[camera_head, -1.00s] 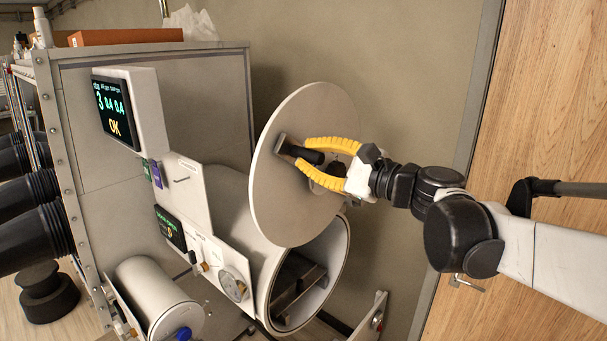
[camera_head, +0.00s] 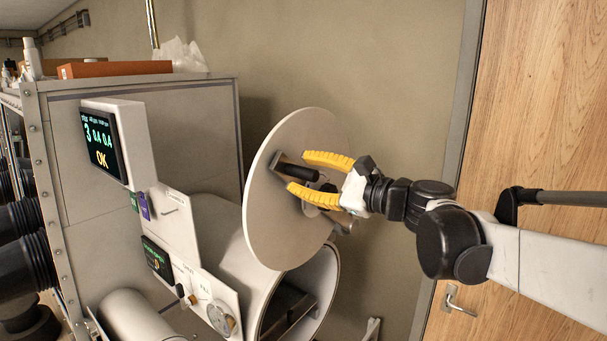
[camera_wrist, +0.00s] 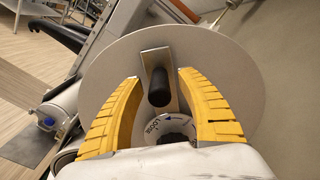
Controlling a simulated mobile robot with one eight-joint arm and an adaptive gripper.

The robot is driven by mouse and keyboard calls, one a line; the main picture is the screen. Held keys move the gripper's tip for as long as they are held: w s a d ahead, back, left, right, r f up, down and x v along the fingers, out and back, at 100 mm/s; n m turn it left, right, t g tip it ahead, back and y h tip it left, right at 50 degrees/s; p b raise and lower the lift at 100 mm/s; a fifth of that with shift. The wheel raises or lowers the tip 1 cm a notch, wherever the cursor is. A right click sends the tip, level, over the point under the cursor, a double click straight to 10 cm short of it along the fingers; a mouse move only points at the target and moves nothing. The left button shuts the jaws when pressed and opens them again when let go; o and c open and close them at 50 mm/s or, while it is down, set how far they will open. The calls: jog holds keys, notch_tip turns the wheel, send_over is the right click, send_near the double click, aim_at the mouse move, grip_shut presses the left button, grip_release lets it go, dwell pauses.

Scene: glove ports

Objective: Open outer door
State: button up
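The outer door is a round pale disc (camera_head: 275,225) with a black bar handle (camera_head: 297,171) on its face. It stands swung up off the mouth of the white cylindrical chamber (camera_head: 318,290), whose lower opening and inner tray (camera_head: 287,312) show beneath it. The disc hides the upper mouth. My gripper (camera_head: 296,174) is open, its two yellow fingers on either side of the handle. In the wrist view, the handle (camera_wrist: 158,85) lies between the spread fingers with a gap on each side, and the disc (camera_wrist: 215,55) fills the view behind it.
A panel with a lit screen (camera_head: 101,142) and a gauge (camera_head: 221,319) stand left of the door. The grey cabinet (camera_head: 205,125) is behind them. A wooden room door (camera_head: 530,110) is behind my arm at right. Bare wall (camera_head: 375,80) lies between.

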jog(key=v, duration=1.2)
jog(key=shift+s, duration=0.1)
jog(key=s+a+f+n+g+h+b, duration=0.1)
jog(key=s+f+n+g+h+b, duration=0.25)
jog(key=f+b, duration=0.95)
jog(key=s+f+n+h+b, duration=0.4)
jog(key=s+f, duration=0.3)
jog(key=f, duration=1.4)
jog(key=s+d+f+n+h+b, duration=0.2)
jog(key=f+b, duration=0.3)
jog(key=f, duration=0.3)
jog(key=s+d+f+n+h+b, duration=0.2)
jog(key=d+f+b, duration=0.3)
jog(key=f, duration=0.4)
jog(key=s+d+f+n+h+b, duration=0.2)
jog(key=s+d+f+n+b, duration=0.1)
jog(key=f+b, duration=0.3)
notch_tip(320, 180, down, 2)
jog(key=shift+s+d+f+n+h+b, duration=0.15)
jog(key=shift+s+d+n+h+b, duration=0.15)
jog(key=shift+s+n, duration=0.4)
